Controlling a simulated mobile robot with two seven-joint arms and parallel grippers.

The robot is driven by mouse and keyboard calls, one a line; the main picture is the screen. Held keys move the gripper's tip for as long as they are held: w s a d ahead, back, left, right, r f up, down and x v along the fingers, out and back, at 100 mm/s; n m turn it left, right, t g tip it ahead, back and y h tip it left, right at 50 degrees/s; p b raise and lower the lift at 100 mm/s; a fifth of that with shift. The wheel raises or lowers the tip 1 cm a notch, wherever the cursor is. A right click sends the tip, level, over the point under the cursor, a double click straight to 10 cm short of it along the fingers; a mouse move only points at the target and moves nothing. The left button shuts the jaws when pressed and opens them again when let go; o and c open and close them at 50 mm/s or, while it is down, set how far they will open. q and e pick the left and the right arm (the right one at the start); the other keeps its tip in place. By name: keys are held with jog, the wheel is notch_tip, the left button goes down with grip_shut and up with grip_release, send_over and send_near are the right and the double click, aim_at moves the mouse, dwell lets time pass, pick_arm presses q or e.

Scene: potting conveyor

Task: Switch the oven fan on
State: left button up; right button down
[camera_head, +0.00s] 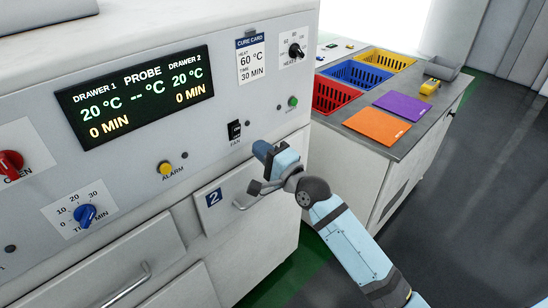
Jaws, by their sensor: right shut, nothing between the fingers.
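The oven's grey front panel (130,140) fills the left of the head view. The fan switch (234,130) is a small black rocker labelled FAN, right of the display. My right gripper (262,152) is shut and empty, just below and right of the switch, in front of the panel above the drawer 2 handle. Its fingertips look apart from the switch; the exact gap to the panel is hard to tell. The rocker's position is too small to tell. My left gripper is not in view.
Close by are the yellow alarm button (166,168), green button (293,101), heat knob (296,51) and blue timer knob (85,215). The drawer 2 handle (246,200) sticks out below. A bench to the right holds red (338,95), blue and yellow baskets.

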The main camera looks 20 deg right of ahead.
aim_at(238, 127)
jog(key=x, duration=0.6)
jog(key=shift+w+a, duration=0.1)
jog(key=shift+w, duration=0.15)
jog(key=shift+r+p, duration=0.1)
jog(key=shift+p, duration=0.2)
jog(key=r+g+p, duration=0.1)
jog(key=p, duration=0.3)
jog(key=shift+w+r+p, duration=0.2)
jog(key=shift+p, duration=0.2)
jog(key=shift+f+b, duration=0.45)
jog(key=shift+b, duration=0.2)
jog(key=shift+r, duration=0.1)
